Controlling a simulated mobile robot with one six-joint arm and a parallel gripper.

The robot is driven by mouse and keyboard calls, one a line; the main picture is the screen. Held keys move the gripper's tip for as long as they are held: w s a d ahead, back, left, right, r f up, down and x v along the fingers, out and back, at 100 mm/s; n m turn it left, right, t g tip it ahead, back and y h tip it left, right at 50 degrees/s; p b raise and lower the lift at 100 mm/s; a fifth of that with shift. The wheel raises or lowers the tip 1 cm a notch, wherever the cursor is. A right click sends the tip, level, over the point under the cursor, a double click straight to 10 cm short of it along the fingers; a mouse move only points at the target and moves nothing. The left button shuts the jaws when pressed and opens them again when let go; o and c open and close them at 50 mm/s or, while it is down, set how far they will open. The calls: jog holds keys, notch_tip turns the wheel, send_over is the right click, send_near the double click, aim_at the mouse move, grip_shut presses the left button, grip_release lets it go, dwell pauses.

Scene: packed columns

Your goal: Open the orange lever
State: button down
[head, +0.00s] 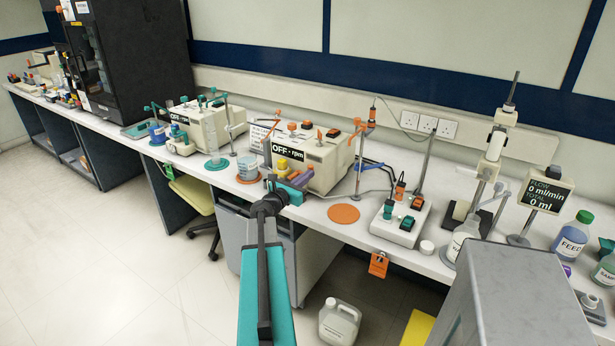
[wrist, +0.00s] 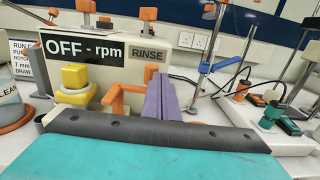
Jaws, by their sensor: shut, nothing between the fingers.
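My gripper (head: 308,171) reaches over the bench to the front of the beige pump box (head: 323,158). Its two purple-grey fingers (wrist: 159,80) are pressed together, with nothing between them. An orange bracket-shaped lever (wrist: 116,97) stands on the front of the box, just left of the fingers in the wrist view. The fingers hide its right part, and I cannot tell whether they touch it. A yellow knob (wrist: 75,76) is left of the lever. The box carries an "OFF - rpm" display (wrist: 84,48) and a "RINSE" label (wrist: 147,49).
A beaker (head: 247,167) on an orange disc stands left of the box. An empty orange disc (head: 343,213) lies right of my gripper. A white switch box (head: 400,222) and a stand (head: 421,170) are further right. A similar teal-trimmed unit (head: 208,122) is at left.

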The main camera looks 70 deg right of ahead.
jog(key=shift+a, duration=0.1)
jog(key=a, duration=1.3)
jog(key=shift+w+a, duration=0.3)
jog(key=shift+a, duration=0.1)
dwell(0.7)
